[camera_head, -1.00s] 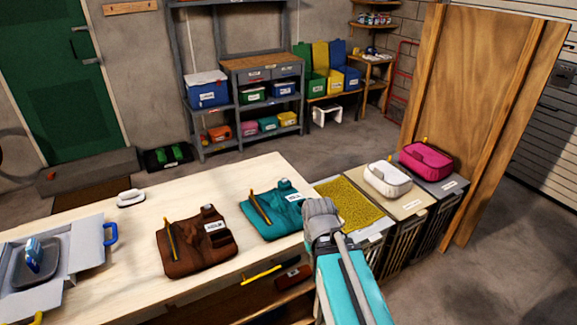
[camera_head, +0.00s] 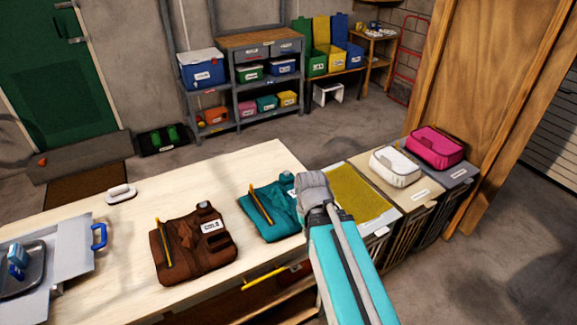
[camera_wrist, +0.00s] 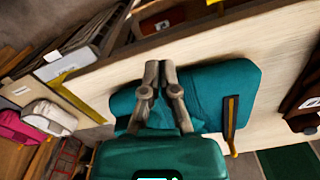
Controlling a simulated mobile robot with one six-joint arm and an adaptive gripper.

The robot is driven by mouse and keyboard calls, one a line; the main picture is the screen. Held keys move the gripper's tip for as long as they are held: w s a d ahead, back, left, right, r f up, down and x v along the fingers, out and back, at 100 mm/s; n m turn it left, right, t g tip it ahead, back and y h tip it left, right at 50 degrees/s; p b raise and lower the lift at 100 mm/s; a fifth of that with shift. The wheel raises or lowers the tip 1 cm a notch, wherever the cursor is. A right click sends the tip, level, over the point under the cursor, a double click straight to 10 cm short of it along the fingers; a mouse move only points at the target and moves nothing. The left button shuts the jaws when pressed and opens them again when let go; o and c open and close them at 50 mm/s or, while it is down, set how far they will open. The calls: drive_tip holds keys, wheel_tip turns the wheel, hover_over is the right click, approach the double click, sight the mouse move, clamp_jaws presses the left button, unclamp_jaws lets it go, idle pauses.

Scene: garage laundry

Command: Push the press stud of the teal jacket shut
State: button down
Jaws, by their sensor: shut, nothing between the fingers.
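The folded teal jacket (camera_head: 262,222) lies on the pale worktop, with a yellow and dark strip (camera_head: 261,203) across its left part. In the wrist view, the two fingers of my gripper (camera_wrist: 160,66) are together and empty, in front of the teal jacket (camera_wrist: 220,82). Whether they touch the cloth is unclear. I cannot make out the stud in the wrist view.
A folded brown jacket (camera_head: 190,252) with a label lies left of the teal one. A yellow mat (camera_head: 362,192), a white pouch (camera_head: 396,166) and a pink pouch (camera_head: 434,148) are on the right. A grey tray (camera_head: 60,255) stands at left. Bare worktop (camera_head: 120,240) lies between.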

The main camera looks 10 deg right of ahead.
drive_tip(key=w+r+n+t+p, duration=0.1)
drive_tip(key=w+r+p, duration=0.3)
drive_tip(key=w, duration=0.4)
drive_tip(key=w+r+n+t+p, duration=0.1)
drive_tip(key=w+r+p, duration=0.4)
drive_tip(key=w, duration=0.4)
drive_tip(key=w+r+n+t+y+p, duration=0.1)
drive_tip(key=w+r+p, duration=0.4)
drive_tip(key=w, duration=0.3)
drive_tip(key=shift+w+r+n, duration=0.3)
drive_tip(key=shift+w+r, duration=0.05)
drive_tip(key=shift+w, duration=0.05)
drive_tip(key=shift+f, duration=0.2)
drive_tip(key=b, duration=1)
hover_over(286, 171)
drive_tip(key=f, duration=1)
drive_tip(key=shift+s+d, duration=0.1)
drive_tip(key=shift+s, duration=0.15)
drive_tip(key=shift+f+b, duration=1.6)
drive_tip(key=shift+b, duration=0.25)
